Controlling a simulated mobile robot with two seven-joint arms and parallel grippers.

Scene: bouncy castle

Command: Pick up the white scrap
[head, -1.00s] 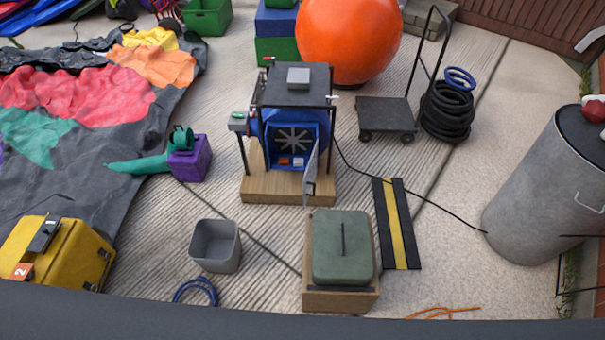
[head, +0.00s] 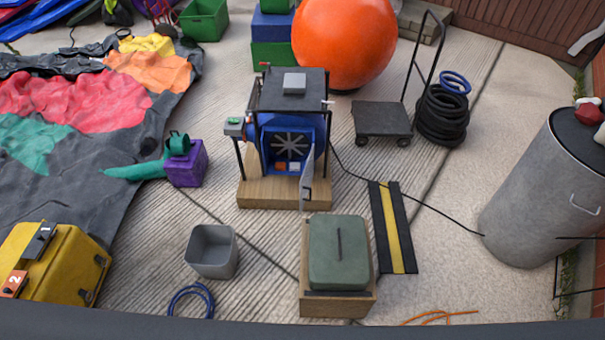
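A small white piece (head: 295,166), which may be the white scrap, shows low inside the open front of the blue blower (head: 266,141). A small orange-red piece (head: 280,166) lies beside it on the left. The blower stands in a black frame on a wooden base (head: 284,194), and its grey door panel (head: 307,186) is swung open at the right. Another white thing (head: 600,134) is partly visible on top of the grey drum at the right edge; I cannot tell what it is. Neither of my grippers is in view.
A grey open bin (head: 212,252) stands front left of the blower. A green-lidded box (head: 338,252) and a black-yellow cable ramp (head: 393,227) stand front right. A black cable crosses to the grey drum (head: 541,194). A yellow case (head: 60,262) sits at left.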

